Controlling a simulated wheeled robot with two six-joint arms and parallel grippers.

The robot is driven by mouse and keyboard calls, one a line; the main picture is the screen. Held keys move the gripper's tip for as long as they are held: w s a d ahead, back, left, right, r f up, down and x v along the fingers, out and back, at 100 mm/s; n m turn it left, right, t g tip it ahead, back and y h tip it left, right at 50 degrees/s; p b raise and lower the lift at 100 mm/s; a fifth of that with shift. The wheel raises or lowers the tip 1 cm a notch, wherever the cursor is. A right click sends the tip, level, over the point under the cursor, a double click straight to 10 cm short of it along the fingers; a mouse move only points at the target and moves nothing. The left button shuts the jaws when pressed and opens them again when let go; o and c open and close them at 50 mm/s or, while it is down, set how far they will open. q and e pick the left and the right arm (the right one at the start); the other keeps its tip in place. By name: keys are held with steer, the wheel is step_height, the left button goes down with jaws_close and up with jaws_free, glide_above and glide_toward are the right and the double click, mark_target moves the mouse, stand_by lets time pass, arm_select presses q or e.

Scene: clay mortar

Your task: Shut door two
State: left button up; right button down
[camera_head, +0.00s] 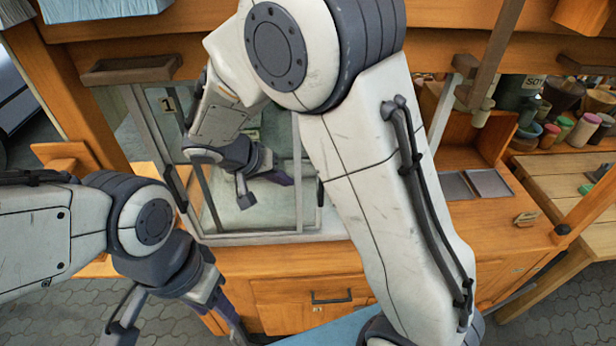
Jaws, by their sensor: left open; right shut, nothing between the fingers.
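A glass-fronted case with grey frames (299,170) stands in the middle of the bench. A pane marked 1 (167,104) shows at its left, beside a slanted grey frame (151,137). No label two is visible; my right arm covers much of the case's right side, so I cannot tell how door two stands. A dark upright handle (320,192) shows just left of that arm. My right gripper (263,184) is shut and empty, at the case front; I cannot tell whether it touches anything. My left gripper (180,326) is open and empty, low at the left, apart from the case.
An orange wooden bench with a drawer (332,297) lies below the case. Two grey trays (489,184) sit in the bench top at right. A side table (560,172) with several jars stands further right. Paved floor is free at lower left.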

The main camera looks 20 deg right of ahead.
steer(key=d+f+p, duration=0.3)
steer(key=d, duration=0.3)
steer(key=shift+s, duration=0.2)
